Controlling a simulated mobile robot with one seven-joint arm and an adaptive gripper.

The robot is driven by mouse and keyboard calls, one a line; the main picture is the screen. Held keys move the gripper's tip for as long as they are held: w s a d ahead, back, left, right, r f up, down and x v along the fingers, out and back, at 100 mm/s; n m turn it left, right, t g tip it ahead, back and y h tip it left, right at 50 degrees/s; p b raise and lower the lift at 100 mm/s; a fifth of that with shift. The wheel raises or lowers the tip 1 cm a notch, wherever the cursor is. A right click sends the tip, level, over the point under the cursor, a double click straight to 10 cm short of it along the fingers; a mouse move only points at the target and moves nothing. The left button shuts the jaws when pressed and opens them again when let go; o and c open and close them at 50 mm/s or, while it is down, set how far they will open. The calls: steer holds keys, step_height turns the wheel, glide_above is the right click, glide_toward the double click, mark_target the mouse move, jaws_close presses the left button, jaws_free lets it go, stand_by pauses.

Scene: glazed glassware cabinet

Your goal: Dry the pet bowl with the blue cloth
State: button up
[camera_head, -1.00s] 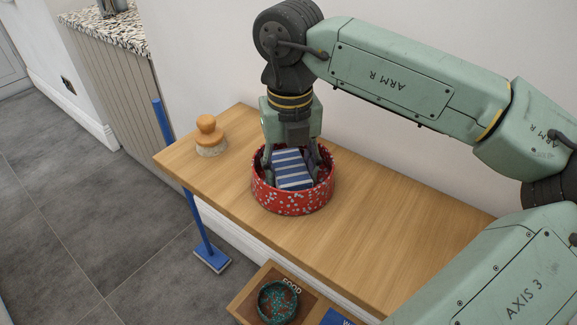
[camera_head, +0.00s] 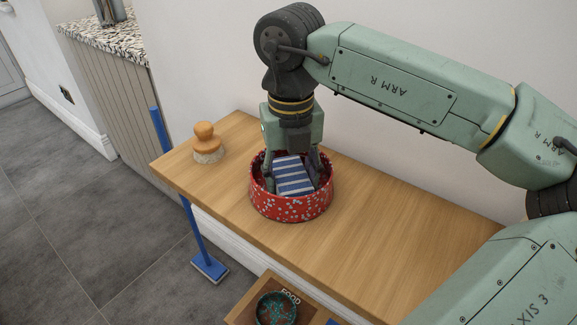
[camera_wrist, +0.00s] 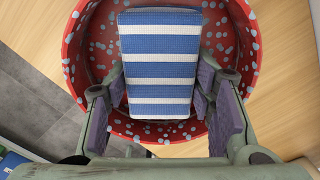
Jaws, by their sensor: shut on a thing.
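The pet bowl (camera_head: 290,207) is red with pale speckles and stands upright on the wooden bench top. The blue cloth (camera_head: 293,177) has white stripes and is folded into a thick pad inside the bowl. My gripper (camera_head: 292,182) points down into the bowl, shut on the cloth, with a finger on each side. In the wrist view the cloth (camera_wrist: 160,62) lies between the finger pads, with the bowl's speckled wall (camera_wrist: 75,50) around it. Whether the cloth touches the bowl floor is hidden.
A wooden-handled brush (camera_head: 207,143) stands at the bench's left end. The bench top (camera_head: 375,230) is clear to the right of the bowl. Below the front edge, a dark teal-speckled bowl (camera_head: 276,309) sits on a board marked FOOD. A blue-handled tool (camera_head: 197,235) stands on the floor.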

steer(key=shift+s+a+f, duration=0.15)
steer(key=shift+a+f, duration=0.2)
steer(key=shift+f, duration=0.05)
steer(key=shift+d, duration=0.5)
steer(key=shift+a+b, duration=0.5)
steer(key=shift+d, duration=0.1)
steer(key=shift+d, duration=0.35)
steer(key=shift+a, duration=0.45)
steer(key=shift+d, duration=0.1)
steer(key=shift+w+d, duration=0.2)
steer(key=shift+d, duration=0.25)
